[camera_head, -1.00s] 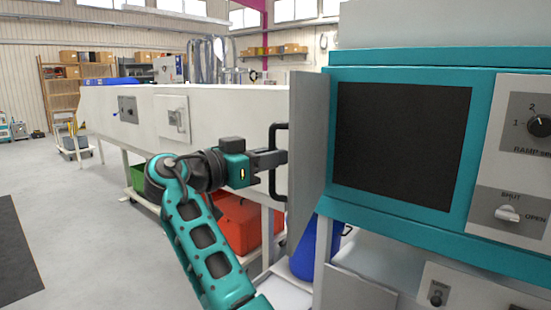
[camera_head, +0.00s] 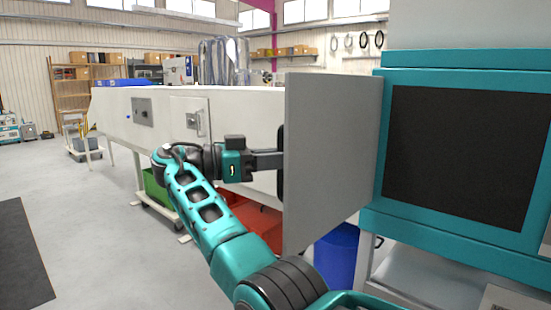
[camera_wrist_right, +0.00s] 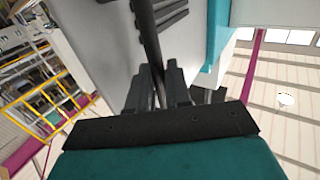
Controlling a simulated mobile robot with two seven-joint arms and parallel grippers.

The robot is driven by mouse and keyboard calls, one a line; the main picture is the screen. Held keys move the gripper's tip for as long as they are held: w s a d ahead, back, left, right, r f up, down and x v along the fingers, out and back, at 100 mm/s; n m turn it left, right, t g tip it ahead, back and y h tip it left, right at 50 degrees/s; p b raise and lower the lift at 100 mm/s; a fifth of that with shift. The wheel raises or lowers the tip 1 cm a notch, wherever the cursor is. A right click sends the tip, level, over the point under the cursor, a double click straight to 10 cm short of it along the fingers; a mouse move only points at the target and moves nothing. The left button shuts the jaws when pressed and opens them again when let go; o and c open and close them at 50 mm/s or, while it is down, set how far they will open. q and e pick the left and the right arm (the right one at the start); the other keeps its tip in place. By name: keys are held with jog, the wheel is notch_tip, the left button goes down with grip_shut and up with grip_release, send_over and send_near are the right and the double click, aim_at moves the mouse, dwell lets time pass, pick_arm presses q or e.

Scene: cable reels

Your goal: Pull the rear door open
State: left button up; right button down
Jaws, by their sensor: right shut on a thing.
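The rear door is a grey panel (camera_head: 335,150) hinged beside the teal-framed cabinet (camera_head: 380,215), standing open, away from the cabinet front. Its black bar handle (camera_head: 281,145) is on the far face, mostly hidden behind the panel's left edge. My right gripper (camera_head: 275,160) reaches the handle from the left. In the right wrist view, the handle bar (camera_wrist_right: 147,35) runs between the fingers of my right gripper (camera_wrist_right: 158,78), which is shut on it. The door's pale face (camera_wrist_right: 95,30) lies beyond the fingers. My left gripper is not in view.
A long white machine housing (camera_head: 160,125) stands behind my arm. A green bin (camera_head: 158,188), a red bin (camera_head: 255,220) and a blue drum (camera_head: 337,255) sit low behind the arm and door. Grey floor (camera_head: 100,230) is clear at left.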

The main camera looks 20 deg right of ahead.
jog(key=shift+w+d+r, duration=0.1)
jog(key=shift+d+r, duration=0.05)
jog(key=shift+d, duration=0.15)
jog(key=c, duration=1.5)
grip_release()
jog(key=shift+o, duration=1.4)
jog(key=shift+d, duration=0.2)
jog(key=shift+a, duration=0.2)
